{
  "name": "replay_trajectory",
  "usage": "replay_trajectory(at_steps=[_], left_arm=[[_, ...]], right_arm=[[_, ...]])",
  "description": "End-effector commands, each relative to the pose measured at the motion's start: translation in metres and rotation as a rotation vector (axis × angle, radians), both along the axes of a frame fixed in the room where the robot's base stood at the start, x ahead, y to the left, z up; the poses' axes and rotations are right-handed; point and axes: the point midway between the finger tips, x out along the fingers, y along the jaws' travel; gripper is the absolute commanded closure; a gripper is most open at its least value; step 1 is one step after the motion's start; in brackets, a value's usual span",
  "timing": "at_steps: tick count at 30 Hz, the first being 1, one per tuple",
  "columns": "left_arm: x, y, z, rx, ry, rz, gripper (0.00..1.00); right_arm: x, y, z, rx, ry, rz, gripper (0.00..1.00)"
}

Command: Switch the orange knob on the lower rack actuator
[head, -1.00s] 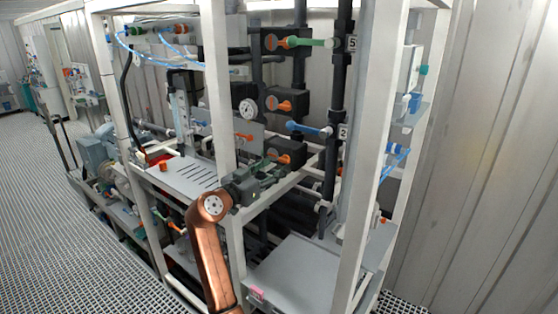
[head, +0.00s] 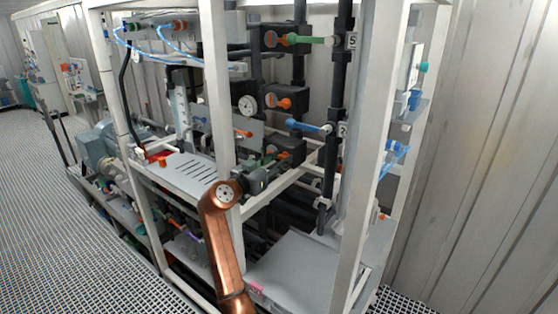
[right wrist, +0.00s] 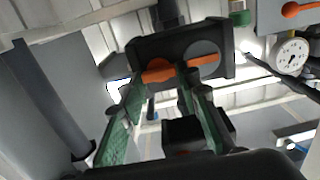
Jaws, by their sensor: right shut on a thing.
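The orange knob (head: 285,154) sits on the front of the lower black actuator (head: 297,147) in the rack. In the right wrist view the knob (right wrist: 158,74) is a flat orange bar lying a little tilted across the round face of the black actuator (right wrist: 145,48). My right gripper (head: 272,160) reaches in past the white front post. In the right wrist view its green-padded fingers (right wrist: 164,76) are at the knob, shut on it with the tips against the bar. The fingers partly hide the knob's middle. My left gripper is not in view.
A second black actuator with an orange knob (head: 280,103) sits above. A pressure gauge (head: 247,104) is to its left, and a blue-handled valve (head: 308,127) to the right. A white post (head: 219,90) stands close beside my right arm. A grey shelf (head: 300,270) lies below right.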

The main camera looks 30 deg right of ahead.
Motion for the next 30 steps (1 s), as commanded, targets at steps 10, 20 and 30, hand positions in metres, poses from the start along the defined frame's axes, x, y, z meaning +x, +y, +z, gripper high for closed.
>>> replay_trajectory(at_steps=[10,20,30], left_arm=[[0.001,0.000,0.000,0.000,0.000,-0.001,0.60],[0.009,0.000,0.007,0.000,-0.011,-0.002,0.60],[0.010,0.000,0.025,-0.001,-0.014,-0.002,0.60]], right_arm=[[0.000,0.000,-0.001,0.000,0.002,0.001,0.94],[0.001,-0.001,0.001,-0.039,0.093,0.000,0.94],[0.001,0.000,0.002,-0.147,0.356,-0.001,0.94]])
